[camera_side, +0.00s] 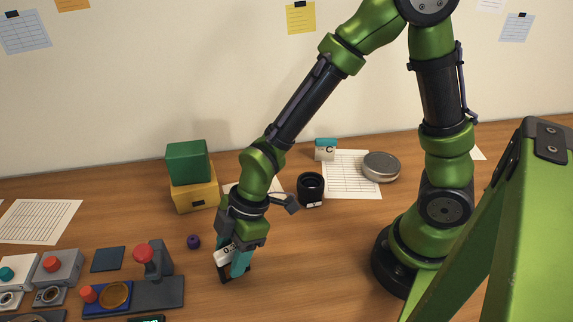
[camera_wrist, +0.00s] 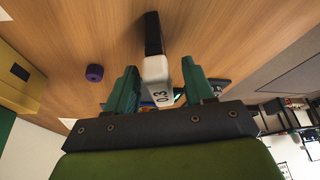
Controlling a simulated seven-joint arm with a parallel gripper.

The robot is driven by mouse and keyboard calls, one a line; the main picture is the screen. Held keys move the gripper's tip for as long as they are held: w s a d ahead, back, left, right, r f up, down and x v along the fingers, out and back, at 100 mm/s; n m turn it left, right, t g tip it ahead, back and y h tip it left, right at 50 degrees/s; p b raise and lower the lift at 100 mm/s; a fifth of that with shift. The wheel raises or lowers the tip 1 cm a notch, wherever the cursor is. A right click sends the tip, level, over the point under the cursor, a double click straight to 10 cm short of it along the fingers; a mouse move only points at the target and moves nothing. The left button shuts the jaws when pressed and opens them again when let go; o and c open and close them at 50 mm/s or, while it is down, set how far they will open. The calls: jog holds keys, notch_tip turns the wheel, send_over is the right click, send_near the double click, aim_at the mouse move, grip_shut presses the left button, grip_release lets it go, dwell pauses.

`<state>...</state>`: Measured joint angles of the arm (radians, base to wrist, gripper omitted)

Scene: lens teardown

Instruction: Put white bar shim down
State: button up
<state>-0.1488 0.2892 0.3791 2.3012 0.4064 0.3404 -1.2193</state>
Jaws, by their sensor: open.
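The white bar shim (camera_wrist: 158,72), marked 0.3, is between the two teal fingers of my gripper (camera_wrist: 159,66) in the wrist view. The fingers are apart, with a gap showing on each side of the shim. A black block-like piece (camera_wrist: 153,34) adjoins the shim's far end; whether it is part of the shim or a separate thing, I cannot tell. In the side view my gripper (camera_side: 232,270) points down close to the table, and the white shim (camera_side: 226,254) shows beside the fingers, partly hidden. Whether its lower end touches the table is unclear.
A purple knob (camera_side: 193,242) lies left of my gripper. A red-topped fixture (camera_side: 146,254) and a blue tray (camera_side: 118,311) stand further left. Yellow (camera_side: 195,195) and green (camera_side: 187,162) boxes are stacked behind. A black lens barrel (camera_side: 311,187) stands behind right.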

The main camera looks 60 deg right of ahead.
jog(key=s+d+r+m+t+h, duration=0.1)
jog(key=s+d+r+m+t, duration=0.1)
jog(key=d+r+m, duration=0.6)
jog(key=s+d+r+m+t+h, duration=0.1)
jog(key=s+d+r+m+t, duration=0.2)
jog(key=d+r+m, duration=0.6)
notch_tip(320, 180, up, 3)
jog(key=shift+s+d+f+m, duration=0.1)
jog(key=shift+s+d+m, duration=0.25)
jog(key=shift+d, duration=0.25)
